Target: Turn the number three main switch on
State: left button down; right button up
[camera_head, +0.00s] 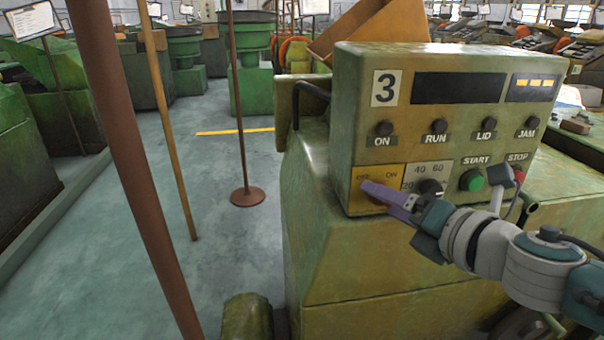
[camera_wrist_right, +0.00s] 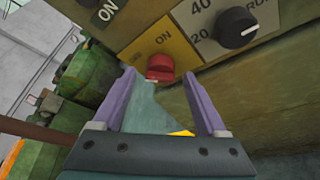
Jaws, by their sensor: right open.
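The number three machine's control box (camera_head: 425,95) carries a "3" plate at its upper left. The main switch is a red rotary knob on a yellow plate at the box's lower left; in the right wrist view the red knob (camera_wrist_right: 160,67) shows just beyond the fingers, below the "ON" marking. In the head view it is mostly hidden behind my gripper. My right gripper (camera_head: 372,190) is in front of the yellow plate (camera_head: 361,174). In the wrist view its two purple fingers (camera_wrist_right: 160,85) are apart, with the knob between and beyond their tips. My left gripper is not in view.
A black speed dial (camera_head: 430,188) sits just right of the switch. A green start button (camera_head: 472,180) and a red stop button (camera_head: 517,173) lie further right. A brown post (camera_head: 130,150) and thinner poles stand left, with open floor (camera_head: 225,250) between.

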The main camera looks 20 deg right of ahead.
grip_shut()
dwell(0.6)
